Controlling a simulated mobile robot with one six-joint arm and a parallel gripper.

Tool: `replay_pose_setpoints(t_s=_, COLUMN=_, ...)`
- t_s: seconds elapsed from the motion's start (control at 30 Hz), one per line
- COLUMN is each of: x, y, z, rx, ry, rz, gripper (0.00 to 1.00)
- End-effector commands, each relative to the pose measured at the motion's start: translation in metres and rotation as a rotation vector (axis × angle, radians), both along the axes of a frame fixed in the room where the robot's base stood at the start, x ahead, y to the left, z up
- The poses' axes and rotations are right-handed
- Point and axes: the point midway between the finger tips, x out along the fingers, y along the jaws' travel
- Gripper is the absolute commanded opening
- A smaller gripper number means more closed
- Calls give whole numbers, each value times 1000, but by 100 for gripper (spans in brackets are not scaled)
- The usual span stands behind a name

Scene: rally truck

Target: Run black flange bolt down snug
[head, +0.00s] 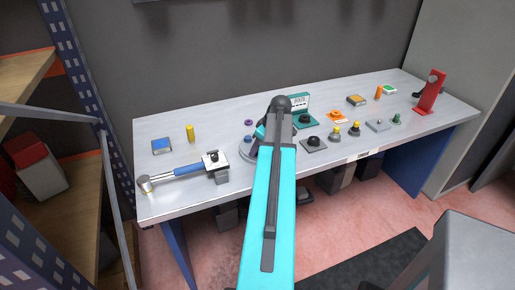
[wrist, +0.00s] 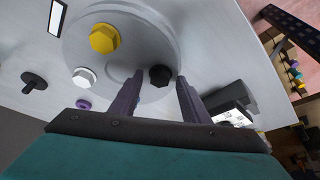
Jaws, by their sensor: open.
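The black flange bolt (wrist: 160,76) stands on a round grey flange (wrist: 118,55) in the wrist view. Its hex head is up, and the seat under it is hard to make out. A yellow bolt (wrist: 104,38) and a silver-white bolt (wrist: 84,77) stand on the same flange. My gripper (wrist: 160,82) is open, its two purple fingers on either side of the black bolt, with visible gaps; I cannot tell how far above it they are. In the head view my arm covers most of the flange (head: 243,152) and hides the black bolt.
The flange rests on a light grey workbench (head: 170,215). A blue-handled torque wrench (head: 175,173) lies to its left by a grey block (head: 220,176). Small plates and knobs, a grey plate (head: 313,143) among them, stand to the right. A red stand (head: 430,93) is at the far right.

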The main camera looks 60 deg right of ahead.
Motion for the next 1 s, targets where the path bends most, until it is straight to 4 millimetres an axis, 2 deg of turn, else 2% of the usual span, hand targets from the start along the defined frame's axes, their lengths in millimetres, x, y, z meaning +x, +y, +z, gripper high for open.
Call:
replay_pose_setpoints(t_s=0.2, x=0, y=0, z=0, rx=0, ry=0, rz=0, gripper=42)
replay_pose_setpoints(t_s=0.47, x=0, y=0, z=0, rx=0, ry=0, rz=-1, gripper=1)
replay_pose_setpoints(t_s=0.53, x=-1, y=0, z=0, rx=1, ry=0, rz=-1, gripper=1)
replay_pose_setpoints(t_s=0.57, x=-2, y=8, z=0, rx=1, ry=1, rz=-1, gripper=1)
replay_pose_setpoints(t_s=1.0, x=-1, y=3, z=-2, rx=6, ry=3, rz=-71, gripper=1)
